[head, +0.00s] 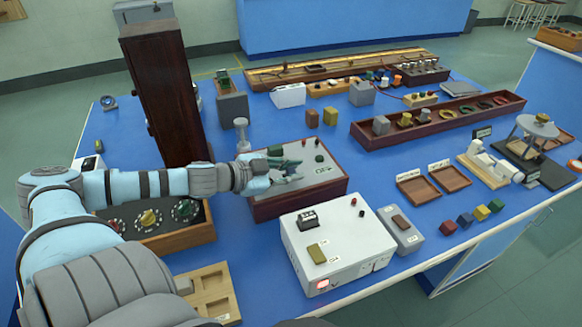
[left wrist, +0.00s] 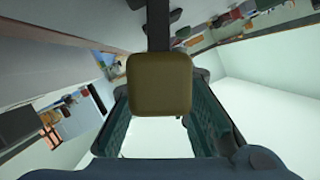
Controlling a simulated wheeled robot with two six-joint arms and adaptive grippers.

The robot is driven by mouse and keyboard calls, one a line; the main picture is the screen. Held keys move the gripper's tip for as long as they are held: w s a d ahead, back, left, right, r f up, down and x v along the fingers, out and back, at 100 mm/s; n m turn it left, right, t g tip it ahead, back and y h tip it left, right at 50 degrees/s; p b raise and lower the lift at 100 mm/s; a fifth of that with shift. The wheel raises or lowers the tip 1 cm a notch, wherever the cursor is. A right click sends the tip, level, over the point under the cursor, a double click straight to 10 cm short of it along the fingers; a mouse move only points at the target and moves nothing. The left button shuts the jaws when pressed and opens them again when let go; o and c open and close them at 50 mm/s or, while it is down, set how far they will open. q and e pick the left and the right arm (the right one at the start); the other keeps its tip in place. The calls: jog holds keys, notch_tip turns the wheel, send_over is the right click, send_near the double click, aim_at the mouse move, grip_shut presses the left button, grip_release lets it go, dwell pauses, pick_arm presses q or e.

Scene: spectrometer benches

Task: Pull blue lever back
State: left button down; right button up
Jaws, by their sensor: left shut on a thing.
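My left gripper (head: 287,172) reaches in from the left over the grey top of a wood-sided box (head: 297,203). In the left wrist view, an olive-yellow square knob (left wrist: 160,85) on a dark stem sits between its two green-padded fingers (left wrist: 157,125). The gripper is shut on this knob. In the head view the fingers hide the knob, and I cannot make out a blue lever. A label on the box top, right of the gripper, seems to read OFF. My right gripper is not in view.
A white box (head: 338,252) with a lit red switch stands in front of the wood-sided box. A tall dark wooden column (head: 165,95) stands behind my left arm. A dial box (head: 180,225) lies below the forearm. Small coloured cubes (head: 465,220) sit near the right edge.

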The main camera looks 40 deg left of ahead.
pick_arm(q)
jog(key=c, duration=1.5)
grip_release()
